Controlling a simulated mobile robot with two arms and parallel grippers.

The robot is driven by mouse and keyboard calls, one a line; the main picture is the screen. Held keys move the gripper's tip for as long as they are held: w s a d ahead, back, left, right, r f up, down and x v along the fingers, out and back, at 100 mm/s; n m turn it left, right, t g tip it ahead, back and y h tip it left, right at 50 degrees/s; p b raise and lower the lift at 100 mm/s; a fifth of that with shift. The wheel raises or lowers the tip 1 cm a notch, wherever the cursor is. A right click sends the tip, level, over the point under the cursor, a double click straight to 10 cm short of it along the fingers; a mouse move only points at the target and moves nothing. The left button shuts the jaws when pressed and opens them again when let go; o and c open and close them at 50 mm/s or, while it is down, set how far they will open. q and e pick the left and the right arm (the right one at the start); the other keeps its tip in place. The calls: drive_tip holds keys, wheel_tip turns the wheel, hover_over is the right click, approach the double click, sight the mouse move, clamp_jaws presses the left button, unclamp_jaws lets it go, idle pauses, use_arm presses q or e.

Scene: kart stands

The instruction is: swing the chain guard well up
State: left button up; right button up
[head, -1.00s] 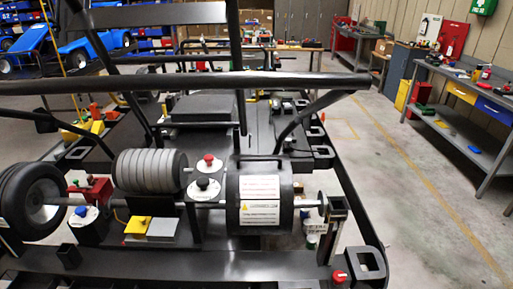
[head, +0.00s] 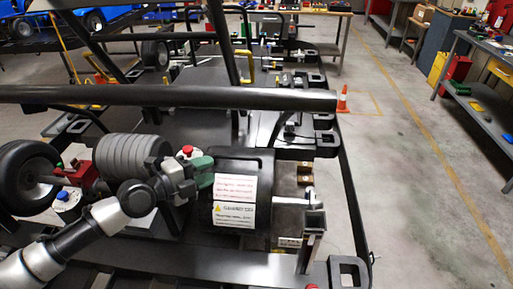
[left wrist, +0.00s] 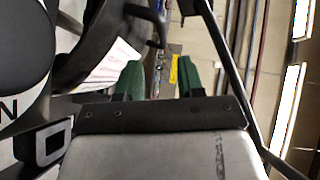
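The chain guard (head: 257,166) is a dark rounded cover on the kart frame, with a warning label facing me. It sits low over the axle, beside the grey ribbed cylinder (head: 132,155). My left gripper (head: 203,172) has green fingers and is at the guard's upper left edge; I cannot tell whether it touches. In the left wrist view its fingertips (left wrist: 160,78) stand apart with nothing seen between them. There, the guard (left wrist: 92,45) and part of its white label lie left of the fingers. My right gripper is not in view.
A thick black frame bar (head: 170,97) crosses above the guard. A red button (head: 187,151) is just behind my left gripper. A wheel (head: 25,178) is at the left. A workbench (head: 480,85) stands at the far right, with free floor before it.

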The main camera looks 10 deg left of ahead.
sight(233, 158)
use_arm(q)
drive_tip(key=shift+s+a+r+p, duration=0.1)
drive_tip(key=shift+r+p, duration=0.3)
drive_tip(key=shift+p, duration=0.4)
drive_tip(key=shift+p+x, duration=0.85)
drive_tip(key=shift+x, duration=0.3)
drive_tip(key=x, duration=0.4)
drive_tip(key=shift+f+p, duration=0.1)
drive_tip(key=shift+p, duration=0.3)
drive_tip(key=shift+x, duration=1.05)
drive_tip(key=shift+s+f, duration=0.1)
drive_tip(key=shift+c, duration=0.9)
drive_tip(key=c, duration=0.5)
clamp_jaws()
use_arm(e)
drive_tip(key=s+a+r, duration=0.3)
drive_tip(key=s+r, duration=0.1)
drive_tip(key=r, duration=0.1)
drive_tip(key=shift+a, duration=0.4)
